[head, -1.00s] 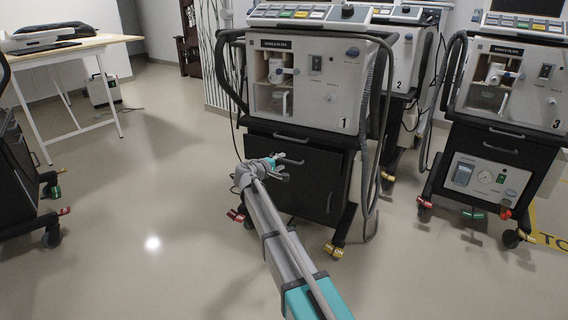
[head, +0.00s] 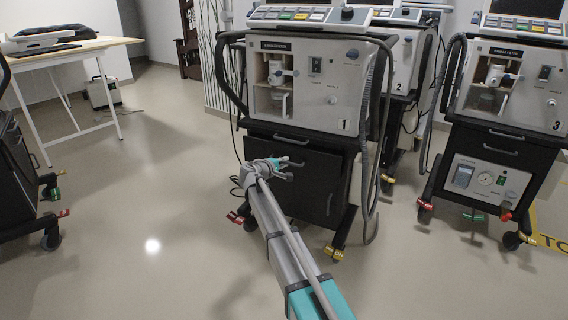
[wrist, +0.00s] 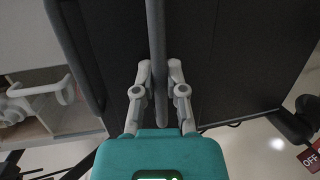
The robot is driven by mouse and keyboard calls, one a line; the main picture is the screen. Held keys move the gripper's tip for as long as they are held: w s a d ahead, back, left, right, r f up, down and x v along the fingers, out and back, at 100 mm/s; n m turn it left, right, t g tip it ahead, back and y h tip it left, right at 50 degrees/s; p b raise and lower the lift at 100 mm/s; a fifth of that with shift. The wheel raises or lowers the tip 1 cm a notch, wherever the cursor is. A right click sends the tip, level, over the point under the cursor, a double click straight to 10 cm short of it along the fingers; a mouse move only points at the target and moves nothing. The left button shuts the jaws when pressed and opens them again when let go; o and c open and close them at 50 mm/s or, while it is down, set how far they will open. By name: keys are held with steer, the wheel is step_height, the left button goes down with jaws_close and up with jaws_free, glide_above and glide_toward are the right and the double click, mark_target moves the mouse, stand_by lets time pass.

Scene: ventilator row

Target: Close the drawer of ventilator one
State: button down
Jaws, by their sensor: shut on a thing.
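Ventilator one (head: 340,98) stands upright at the centre of the head view, marked with a 1, with a dark lower cabinet. A grey handle (head: 290,138) runs across the top of the cabinet. My gripper (head: 290,167) is at the cabinet front, just below that handle. In the wrist view my gripper (wrist: 160,95) has its two fingers shut on a grey bar handle (wrist: 156,35), against dark panels (wrist: 240,50). My arm hides part of the cabinet front. I cannot tell how far the drawer stands out.
Ventilator three (head: 520,85) stands at the right and ventilator two (head: 405,75) behind. A hose (head: 370,150) hangs on the right side of ventilator one. A dark cart (head: 20,175) and a table (head: 70,50) are at the left. The floor (head: 150,200) between is clear.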

mark_target(289, 156)
steer(key=shift+w+d, duration=0.4)
steer(key=shift+w, duration=0.25)
steer(key=shift+w+d, duration=0.4)
steer(key=shift+w, duration=0.3)
steer(key=shift+w+d, duration=0.4)
steer(key=shift+w, duration=0.25)
steer(key=c, duration=0.7)
jaws_free()
steer(key=shift+s+a, duration=0.1)
